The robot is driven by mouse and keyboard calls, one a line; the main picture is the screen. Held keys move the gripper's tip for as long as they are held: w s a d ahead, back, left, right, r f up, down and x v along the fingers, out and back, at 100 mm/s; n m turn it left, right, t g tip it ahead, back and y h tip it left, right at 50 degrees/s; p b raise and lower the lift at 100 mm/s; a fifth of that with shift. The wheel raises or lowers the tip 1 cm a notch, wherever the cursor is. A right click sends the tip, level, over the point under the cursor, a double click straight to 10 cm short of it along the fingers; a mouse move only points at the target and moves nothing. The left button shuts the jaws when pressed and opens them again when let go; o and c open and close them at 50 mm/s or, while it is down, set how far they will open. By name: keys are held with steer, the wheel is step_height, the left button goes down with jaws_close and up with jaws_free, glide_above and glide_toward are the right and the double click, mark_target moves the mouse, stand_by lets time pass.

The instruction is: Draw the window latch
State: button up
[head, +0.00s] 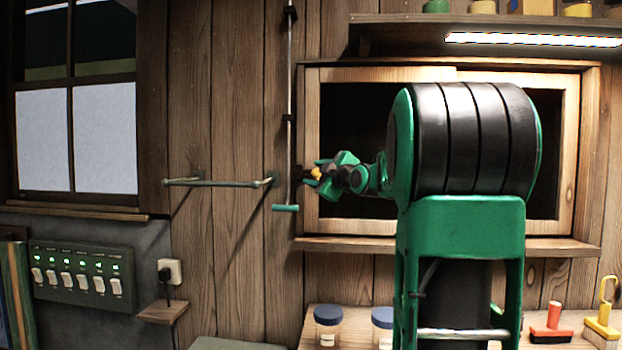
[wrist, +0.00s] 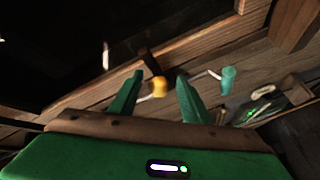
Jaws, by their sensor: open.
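The window latch looks like a dark bolt with a yellow knob (wrist: 159,87) at the edge of the wooden window frame (head: 312,110). In the head view the yellow knob (head: 316,173) shows small at the frame's left side, partly hidden by my gripper (head: 322,170). In the wrist view my gripper (wrist: 160,78) is open, with its two green fingers on either side of the knob. I cannot tell whether a finger touches it. My arm hides much of the window opening.
A thin vertical rod (head: 289,80) with a teal handle (head: 286,208) hangs just left of the frame; the handle also shows in the wrist view (wrist: 228,76). A wall rail (head: 215,183) is farther left. A lit shelf (head: 450,30) is above; a workbench with jars (head: 327,328) is below.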

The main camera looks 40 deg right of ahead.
steer(key=shift+c, duration=0.3)
jaws_close()
steer(key=s+d, duration=0.2)
steer(key=s, duration=0.1)
steer(key=shift+d+f, duration=0.2)
steer(key=shift+d, duration=0.05)
steer(key=shift+o, duration=0.3)
jaws_free()
steer(key=shift+r, duration=0.1)
steer(key=shift+s, duration=0.1)
